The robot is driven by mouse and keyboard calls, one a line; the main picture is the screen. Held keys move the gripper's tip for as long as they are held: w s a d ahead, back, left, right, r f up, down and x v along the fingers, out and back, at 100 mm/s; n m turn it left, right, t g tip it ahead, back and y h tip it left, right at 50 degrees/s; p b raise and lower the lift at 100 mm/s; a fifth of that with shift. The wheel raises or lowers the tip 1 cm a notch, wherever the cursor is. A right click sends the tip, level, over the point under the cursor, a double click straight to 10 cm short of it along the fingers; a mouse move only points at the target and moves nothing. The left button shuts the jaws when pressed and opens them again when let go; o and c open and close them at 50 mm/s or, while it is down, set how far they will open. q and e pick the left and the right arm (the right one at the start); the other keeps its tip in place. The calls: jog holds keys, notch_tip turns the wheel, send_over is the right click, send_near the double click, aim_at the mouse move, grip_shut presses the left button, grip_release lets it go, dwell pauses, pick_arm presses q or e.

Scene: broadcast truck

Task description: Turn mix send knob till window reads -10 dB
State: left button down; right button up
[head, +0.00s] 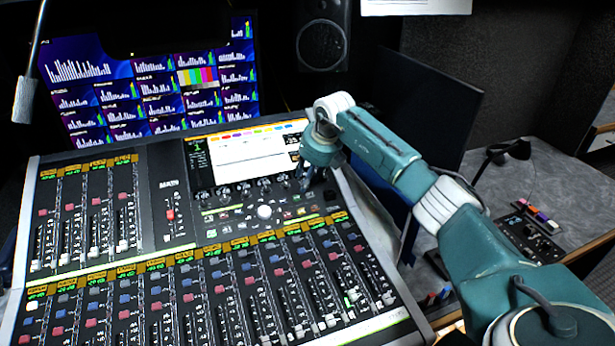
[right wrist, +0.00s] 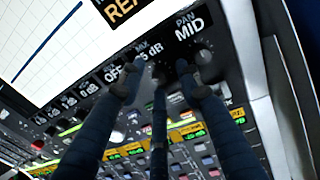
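The mixing console (head: 24,243) has a row of knobs below its screen (head: 248,158). My right gripper (head: 309,180) is at the right end of that row; it points down at the panel. In the right wrist view, its dark fingers (right wrist: 158,82) are spread apart below the MIX window (right wrist: 150,66). That window ends in "5 dB"; its front digits are partly covered. The mix send knob is hidden behind the fingers, so contact cannot be told. The PAN window (right wrist: 188,29) reads MID, with its knob (right wrist: 204,58) close beside the right finger. My left gripper is out of view.
Another window (right wrist: 112,73) reads OFF, left of MIX. Faders and buttons fill the console's front. A monitor wall (head: 150,90) and a speaker (head: 322,38) stand behind. A dark panel (head: 425,105) stands behind my right arm. A desk with a small control box (head: 528,235) is at right.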

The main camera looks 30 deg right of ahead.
jog(key=shift+c, duration=0.6)
grip_shut()
jog(key=shift+m, duration=0.3)
jog(key=m, duration=0.5)
jog(key=shift+m+t, duration=0.3)
jog(key=m+b, duration=0.1)
jog(key=m, duration=0.4)
jog(key=shift+s+m+h, duration=0.1)
jog(key=shift+m+h, duration=0.2)
